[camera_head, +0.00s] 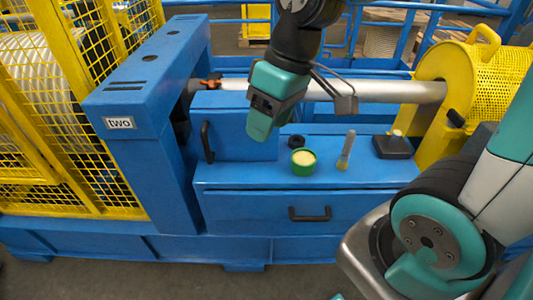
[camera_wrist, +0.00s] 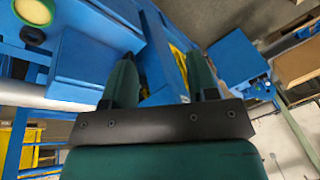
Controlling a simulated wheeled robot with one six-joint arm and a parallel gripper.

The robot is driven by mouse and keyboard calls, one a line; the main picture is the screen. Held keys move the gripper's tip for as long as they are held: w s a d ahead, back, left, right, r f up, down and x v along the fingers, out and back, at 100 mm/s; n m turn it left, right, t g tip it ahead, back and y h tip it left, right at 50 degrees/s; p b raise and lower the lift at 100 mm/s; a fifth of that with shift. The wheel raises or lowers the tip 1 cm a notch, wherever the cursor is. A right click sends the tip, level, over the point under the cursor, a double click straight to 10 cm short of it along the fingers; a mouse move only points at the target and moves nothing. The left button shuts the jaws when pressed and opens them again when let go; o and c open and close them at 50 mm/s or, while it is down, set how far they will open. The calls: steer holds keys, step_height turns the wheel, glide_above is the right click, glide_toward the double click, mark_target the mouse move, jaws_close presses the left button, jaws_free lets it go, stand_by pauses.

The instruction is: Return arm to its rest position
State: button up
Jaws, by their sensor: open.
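My gripper (camera_head: 263,122) hangs from my dark and teal arm in the upper middle of the head view. It is above the blue machine bench (camera_head: 240,182) and in front of the long grey shaft. In the wrist view its two green fingers (camera_wrist: 161,78) stand apart with nothing between them. Part of the finger gap is hidden in the head view. A green tin with pale yellow contents (camera_head: 303,162) stands on the bench, below and right of the gripper and apart from it. The tin also shows at the top left of the wrist view (camera_wrist: 33,12).
A brush (camera_head: 346,150), a black ring (camera_head: 296,141) and a dark block with a pale knob (camera_head: 393,146) sit on the bench. The shaft (camera_head: 390,91) runs between the blue post (camera_head: 150,75) and a yellow mesh guard (camera_head: 490,75). Yellow mesh fencing (camera_head: 60,120) stands left.

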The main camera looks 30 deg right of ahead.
steer(key=s+a+r+n+y+p, duration=0.1)
steer(key=s+a+r+p, duration=0.2)
steer(key=s+a+r, duration=0.2)
steer(key=s+a, duration=0.1)
steer(key=s, duration=0.2)
steer(key=shift+s+r+n+g+p, duration=0.2)
steer(key=shift+s+n+g+p, duration=0.1)
steer(key=shift+g+p, duration=0.1)
steer(key=shift+a, duration=0.1)
stand_by(0.4)
